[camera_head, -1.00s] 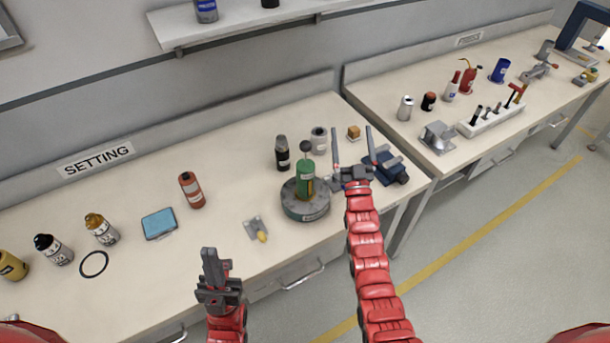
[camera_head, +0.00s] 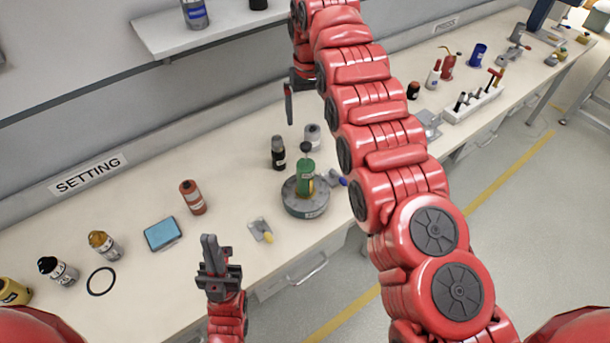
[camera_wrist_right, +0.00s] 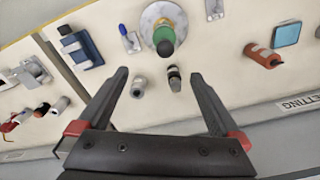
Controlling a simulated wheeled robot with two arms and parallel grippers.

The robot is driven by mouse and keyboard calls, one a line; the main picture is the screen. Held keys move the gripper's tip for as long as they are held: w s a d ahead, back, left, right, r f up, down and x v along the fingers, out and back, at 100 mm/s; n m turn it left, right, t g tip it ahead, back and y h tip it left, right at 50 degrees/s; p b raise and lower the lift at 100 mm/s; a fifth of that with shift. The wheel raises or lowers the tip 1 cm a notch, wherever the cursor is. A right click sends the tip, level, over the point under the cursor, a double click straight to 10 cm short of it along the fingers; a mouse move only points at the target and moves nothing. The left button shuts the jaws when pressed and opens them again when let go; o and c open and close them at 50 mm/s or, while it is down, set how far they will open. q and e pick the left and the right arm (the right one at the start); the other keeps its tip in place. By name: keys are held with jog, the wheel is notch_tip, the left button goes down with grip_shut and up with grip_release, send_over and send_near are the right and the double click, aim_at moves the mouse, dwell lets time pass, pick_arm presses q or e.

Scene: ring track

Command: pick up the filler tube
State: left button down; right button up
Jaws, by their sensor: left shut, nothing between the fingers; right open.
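I cannot tell for sure which item is the filler tube. A black bottle (camera_head: 278,153) and a silver-grey can (camera_head: 312,135) stand upright behind a green cylinder (camera_head: 305,180) on a round grey base (camera_head: 304,207). My right gripper (camera_head: 289,104) is above the back of the bench, pointing down, partly hidden by its arm. In the right wrist view it is open and empty (camera_wrist_right: 159,73); the can (camera_wrist_right: 138,87) and black bottle (camera_wrist_right: 174,79) show between its fingers, apart from them. My left gripper (camera_head: 210,248) is shut and empty at the bench's front edge.
A red-orange bottle (camera_head: 192,197), blue box (camera_head: 162,233), black ring (camera_head: 100,282) and metal bracket with yellow tip (camera_head: 260,230) lie around the left bench. A wall shelf (camera_head: 200,40) is at the back, near the right arm.

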jog(key=shift+s+d+f+g+b, duration=0.15)
jog(key=shift+s+g+b, duration=0.15)
jog(key=shift+s+b, duration=0.4)
notch_tip(320, 180, down, 5)
jog(key=b, duration=0.4)
jog(key=shift+w+d, duration=0.1)
jog(key=shift+w+f, duration=0.1)
jog(key=shift+f, duration=0.2)
jog(key=p, duration=0.2)
send_over(306, 164)
jog(key=f, duration=0.5)
jog(key=shift+d, duration=0.35)
jog(key=shift+s+a+f+p, duration=0.15)
jog(key=shift+s+f+p, duration=0.05)
jog(key=shift+f+p, duration=0.65)
jog(key=shift+a+f, duration=0.15)
jog(key=shift+f, duration=0.25)
notch_tip(306, 164, down, 3)
jog(key=shift+w+r+p, duration=0.1)
jog(key=shift+r+p, duration=0.1)
jog(key=shift+p, duration=0.25)
jog(key=shift+f, duration=0.25)
grip_shut()
